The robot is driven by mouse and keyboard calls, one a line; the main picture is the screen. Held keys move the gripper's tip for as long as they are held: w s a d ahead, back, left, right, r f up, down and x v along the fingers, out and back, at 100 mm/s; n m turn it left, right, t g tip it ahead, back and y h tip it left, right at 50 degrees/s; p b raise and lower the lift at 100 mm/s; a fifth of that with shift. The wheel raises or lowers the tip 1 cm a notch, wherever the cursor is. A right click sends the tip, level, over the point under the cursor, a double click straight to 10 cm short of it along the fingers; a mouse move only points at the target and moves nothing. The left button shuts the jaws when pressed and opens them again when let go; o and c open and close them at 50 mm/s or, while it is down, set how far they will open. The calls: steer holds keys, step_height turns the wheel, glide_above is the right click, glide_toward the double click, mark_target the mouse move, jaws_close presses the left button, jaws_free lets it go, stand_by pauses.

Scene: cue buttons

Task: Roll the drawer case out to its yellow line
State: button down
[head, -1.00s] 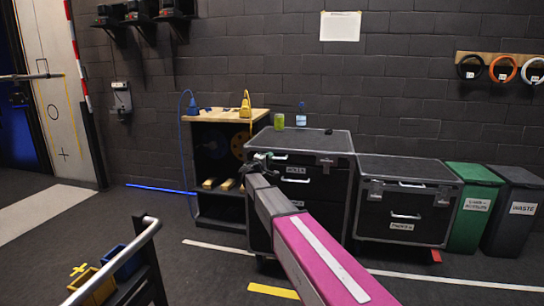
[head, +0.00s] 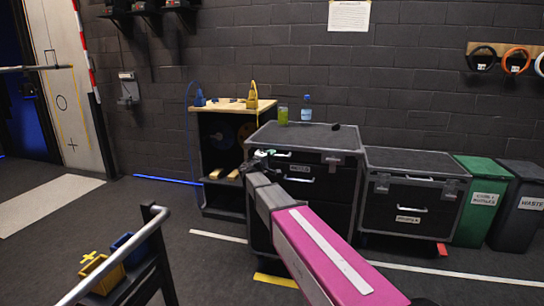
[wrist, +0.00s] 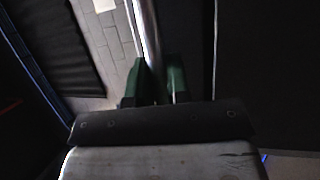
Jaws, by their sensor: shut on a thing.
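The drawer case (head: 308,215) is a black, grey-edged case with drawers in the middle of the head view. Its front base is close behind the yellow line (head: 275,281) on the floor; my arm hides part of both. My gripper (head: 262,158) is at the upper left of the case front. In the wrist view its green-tipped fingers (wrist: 157,85) are closed around an upright-looking metal bar (wrist: 147,40), which I take as the case's handle. The drawers look shut.
A wooden-topped cabinet (head: 235,106) is behind left, a lower case (head: 412,205) to the right. My rail and bins show front left. Floor at left is clear.

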steer(key=c, duration=1.1)
jaws_free()
steer(key=shift+s+a, duration=0.1)
steer(key=v, duration=1)
steer(key=shift+s, duration=0.25)
steer(key=shift+a+f, duration=0.15)
